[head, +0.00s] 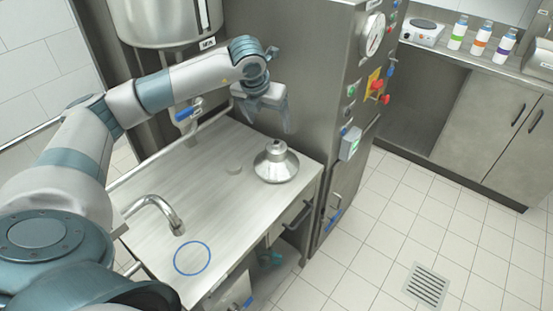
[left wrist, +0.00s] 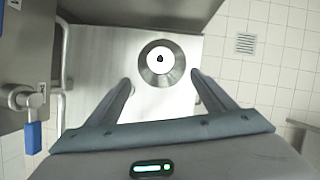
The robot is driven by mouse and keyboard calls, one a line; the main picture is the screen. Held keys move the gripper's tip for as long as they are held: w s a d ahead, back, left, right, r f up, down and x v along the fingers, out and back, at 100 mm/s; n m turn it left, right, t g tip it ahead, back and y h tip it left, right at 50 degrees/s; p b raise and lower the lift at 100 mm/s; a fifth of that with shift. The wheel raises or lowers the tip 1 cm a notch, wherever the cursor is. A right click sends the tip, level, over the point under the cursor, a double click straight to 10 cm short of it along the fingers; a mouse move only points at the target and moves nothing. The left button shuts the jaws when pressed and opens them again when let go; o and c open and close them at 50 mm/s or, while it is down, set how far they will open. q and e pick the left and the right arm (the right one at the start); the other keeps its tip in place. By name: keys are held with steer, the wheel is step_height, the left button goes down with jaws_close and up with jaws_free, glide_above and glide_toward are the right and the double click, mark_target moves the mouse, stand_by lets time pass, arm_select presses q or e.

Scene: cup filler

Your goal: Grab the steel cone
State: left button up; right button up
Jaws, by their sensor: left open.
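The steel cone (head: 276,163) stands upright, wide end down, on the steel table near its back right edge. In the left wrist view the cone (left wrist: 161,63) shows from above as a ring with a dark hole in its bright middle, ahead of and between the finger lines. My left gripper (head: 269,122) is open and empty, pointing down above the table, a little above and behind the cone and apart from it. Its two fingers (left wrist: 161,82) are spread wide in the left wrist view. My right gripper is in neither view.
A steel cabinet (head: 325,60) with gauge and knobs stands right behind the table. A large steel tank (head: 160,22) hangs at the back left.

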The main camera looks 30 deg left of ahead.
arm_select(q)
steer(key=p, duration=0.4)
glide_toward(276, 143)
steer(key=x, duration=0.4)
steer(key=shift+f, duration=0.4)
steer(key=shift+w+f, duration=0.15)
steer(key=shift+f, duration=0.15)
steer(key=shift+p+x, duration=1.35)
steer(key=shift+x, duration=1.3)
steer(key=shift+w+r, duration=0.1)
